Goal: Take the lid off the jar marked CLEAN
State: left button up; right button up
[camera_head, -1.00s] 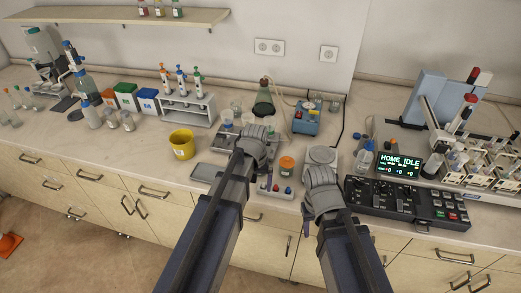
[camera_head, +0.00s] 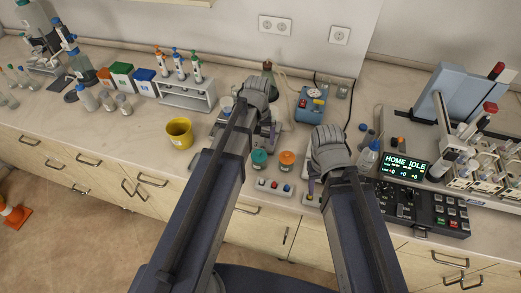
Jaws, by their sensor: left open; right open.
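Two small lidded jars stand side by side on the bench, one with a teal lid (camera_head: 259,157) and one with an orange lid (camera_head: 287,158). Both lids are on. Their labels are too small to read, so I cannot tell which is marked CLEAN. My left gripper (camera_head: 268,122) is open, beyond the teal-lidded jar and apart from it; its fingers are mostly hidden by its own wrist. My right gripper (camera_head: 314,180) is open, just right of the orange-lidded jar, with its fingers partly hidden; I see nothing held in it.
A small panel with coloured buttons (camera_head: 274,187) lies in front of the jars. A yellow tub (camera_head: 179,133) stands left. A blue device (camera_head: 311,104) is behind. A control console (camera_head: 425,210) and display (camera_head: 406,167) stand right.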

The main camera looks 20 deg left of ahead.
aim_at(259, 151)
pick_arm(q)
jog(key=shift+s+f+b, duration=0.15)
jog(key=shift+f+b, duration=0.25)
notch_tip(259, 151, down, 2)
jog(key=shift+b, duration=0.95)
jog(key=shift+r, duration=0.1)
jog(key=f+b, duration=0.5)
jog(key=shift+w+f, duration=0.15)
jog(key=shift+w, duration=0.2)
pick_arm(e)
notch_tip(259, 151, down, 8)
jog(key=shift+s+r, duration=0.1)
pick_arm(q)
jog(key=shift+c, duration=0.2)
jog(key=c, duration=1.2)
jog(key=shift+r, duration=0.25)
pick_arm(e)
jog(key=shift+r, duration=0.2)
